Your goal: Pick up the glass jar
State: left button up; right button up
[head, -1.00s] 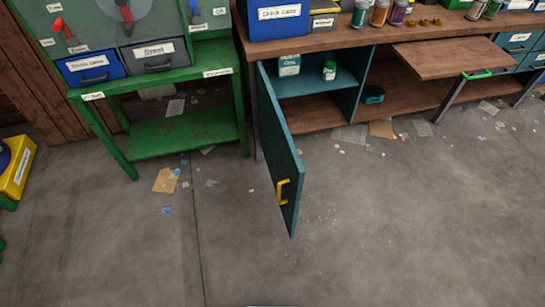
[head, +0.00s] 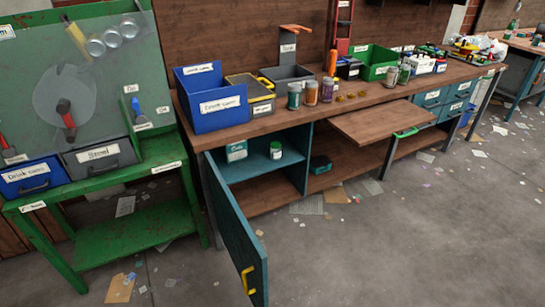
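Several jars are in view, and I cannot tell by sight which are glass. A small jar with a green label and whitish lid (head: 276,150) stands upright on the upper shelf of the open teal cabinet. On the workbench above it stand a teal jar (head: 294,97), an orange jar (head: 312,94) and a purple jar (head: 327,91), side by side. Two more jars, a greenish one (head: 391,75) and a darker one (head: 404,73), stand farther right on the bench. Neither of my grippers is in view.
The cabinet door (head: 238,232) hangs open towards me. A pulled-out wooden board (head: 378,123) juts over the floor to the right. A green rack (head: 140,220) stands at left. A blue bin (head: 211,104) sits on the workbench. Grey floor at right front is mostly clear.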

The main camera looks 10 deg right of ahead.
aim_at(275, 154)
jog(key=i+l+u, duration=0.15)
jog(key=u, duration=0.3)
jog(key=i+l+u, duration=0.1)
jog(key=l+u, duration=0.55)
jog(key=u, duration=0.2)
jog(key=l+u, duration=0.4)
